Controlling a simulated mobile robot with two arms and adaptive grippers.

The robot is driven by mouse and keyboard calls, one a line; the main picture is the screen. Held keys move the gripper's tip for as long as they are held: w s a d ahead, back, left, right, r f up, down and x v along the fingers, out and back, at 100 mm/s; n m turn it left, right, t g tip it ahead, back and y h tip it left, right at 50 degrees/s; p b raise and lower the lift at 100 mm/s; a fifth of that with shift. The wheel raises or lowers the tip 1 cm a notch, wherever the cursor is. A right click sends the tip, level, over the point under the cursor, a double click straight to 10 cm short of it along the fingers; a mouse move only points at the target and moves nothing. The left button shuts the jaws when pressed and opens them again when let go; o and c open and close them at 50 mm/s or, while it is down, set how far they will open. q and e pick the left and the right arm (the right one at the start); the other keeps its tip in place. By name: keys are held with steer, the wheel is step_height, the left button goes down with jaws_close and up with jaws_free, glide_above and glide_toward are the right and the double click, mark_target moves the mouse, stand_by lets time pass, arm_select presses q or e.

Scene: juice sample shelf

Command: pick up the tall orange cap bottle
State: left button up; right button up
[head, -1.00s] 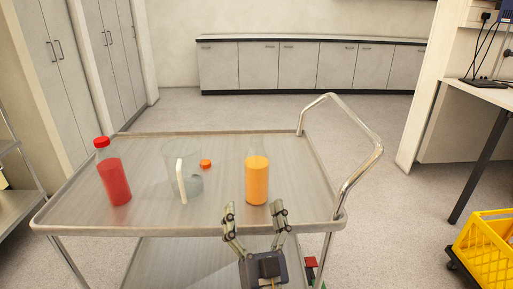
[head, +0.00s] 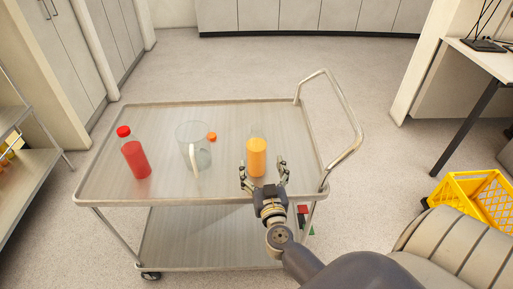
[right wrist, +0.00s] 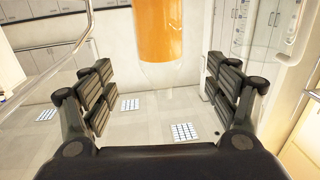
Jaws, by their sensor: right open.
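A tall clear bottle of orange juice (head: 257,158) stands upright on the right part of the cart's top. No cap shows on it; a small orange cap (head: 212,136) lies by the pitcher, farther left. My right gripper (head: 263,174) is open at the near side of this bottle, its fingertips left and right of the lower part in the head view. In the right wrist view the orange bottle (right wrist: 161,35) shows at top centre, between the spread fingers (right wrist: 168,95) and beyond them. I cannot tell whether they touch it. My left gripper is not in view.
A red bottle with a red cap (head: 136,158) and a clear pitcher (head: 204,158) stand left on the metal cart (head: 110,190). The cart's chrome handle (head: 350,120) rises at right. A yellow crate (head: 470,190) is on the right. The cart's near left top is clear.

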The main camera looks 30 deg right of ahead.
mark_target(258, 153)
steer(key=x, duration=0.4)
steer(key=shift+w+d+f, duration=0.1)
steer(key=shift+w, duration=0.2)
steer(key=x, duration=0.3)
steer(key=b+x, duration=0.1)
steer(key=x, duration=0.1)
steer(key=shift+w+f, duration=0.1)
steer(key=shift+f, duration=0.25)
steer(key=shift+r, duration=0.1)
steer(key=shift+c, duration=0.3)
steer(key=shift+r, duration=0.1)
steer(key=c, duration=1.5)
steer(key=shift+c, duration=0.2)
